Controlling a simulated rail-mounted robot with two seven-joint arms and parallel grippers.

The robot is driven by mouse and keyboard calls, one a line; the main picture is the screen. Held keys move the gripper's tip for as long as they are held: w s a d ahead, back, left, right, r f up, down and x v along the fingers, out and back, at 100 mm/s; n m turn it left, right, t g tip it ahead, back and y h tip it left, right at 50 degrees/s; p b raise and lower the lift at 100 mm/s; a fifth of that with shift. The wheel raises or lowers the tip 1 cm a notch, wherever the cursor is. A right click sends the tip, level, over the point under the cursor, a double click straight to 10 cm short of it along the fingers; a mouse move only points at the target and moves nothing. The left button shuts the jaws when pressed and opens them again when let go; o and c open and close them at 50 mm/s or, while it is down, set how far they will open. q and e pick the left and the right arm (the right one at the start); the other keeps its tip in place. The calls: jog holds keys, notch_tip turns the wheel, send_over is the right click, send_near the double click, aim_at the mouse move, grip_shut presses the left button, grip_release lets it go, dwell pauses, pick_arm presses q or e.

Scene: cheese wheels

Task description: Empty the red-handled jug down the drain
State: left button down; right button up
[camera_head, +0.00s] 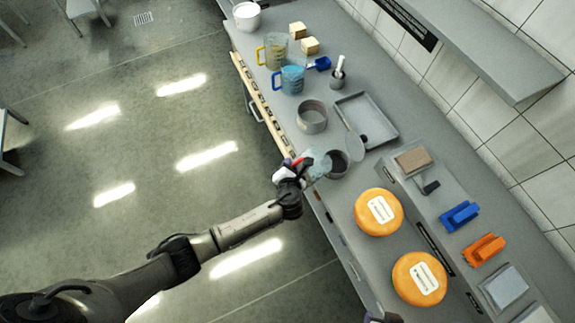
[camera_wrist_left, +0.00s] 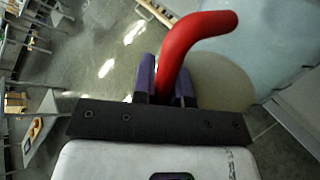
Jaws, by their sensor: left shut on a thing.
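The red-handled jug (camera_head: 318,164) is a pale, see-through vessel at the front edge of the counter, and it appears tilted. My left gripper (camera_head: 291,171) is shut on its red handle. In the left wrist view the red handle (camera_wrist_left: 182,52) rises between the purple fingers (camera_wrist_left: 164,88), with the jug's pale wall (camera_wrist_left: 275,35) at the upper right. How much liquid is inside cannot be told. A slatted grate (camera_head: 143,18), which looks like a floor drain, lies in the floor at the far upper left.
Close beside the jug stands a dark-mouthed round pot (camera_head: 338,163). Two orange cheese wheels (camera_head: 366,222) lie nearer. Farther along the counter are a grey pot (camera_head: 312,118), a tray (camera_head: 350,104), a blue-handled jug (camera_head: 292,80) and a yellow-handled jug (camera_head: 276,49). The floor (camera_head: 150,130) left of the counter is clear.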

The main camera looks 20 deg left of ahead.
aim_at(301, 161)
pick_arm(q)
jog(key=shift+w+d+r+p, duration=0.25)
jog(key=shift+w+r+p, duration=0.05)
jog(key=shift+r, duration=0.1)
jog(key=shift+r, duration=0.1)
jog(key=shift+w+d+r+m+p, duration=0.1)
jog(key=shift+w+d+m+p, duration=0.05)
jog(key=shift+m+p, duration=0.2)
jog(key=shift+w+d+r+g+p, duration=0.1)
jog(key=shift+w+r+g+p, duration=0.05)
jog(key=shift+g+p, duration=0.3)
jog(key=shift+w+d+r+y+p, duration=0.15)
jog(key=shift+y+p, duration=0.15)
jog(key=shift+p, duration=0.05)
jog(key=shift+w+d+r, duration=0.1)
jog(key=shift+m+p, duration=0.25)
jog(key=shift+p, duration=0.05)
jog(key=shift+w+d+r+g+p, duration=0.35)
jog(key=shift+w+r+p, duration=0.1)
jog(key=shift+p, duration=0.25)
jog(key=shift+w+d+m, duration=0.15)
jog(key=shift+m, duration=0.15)
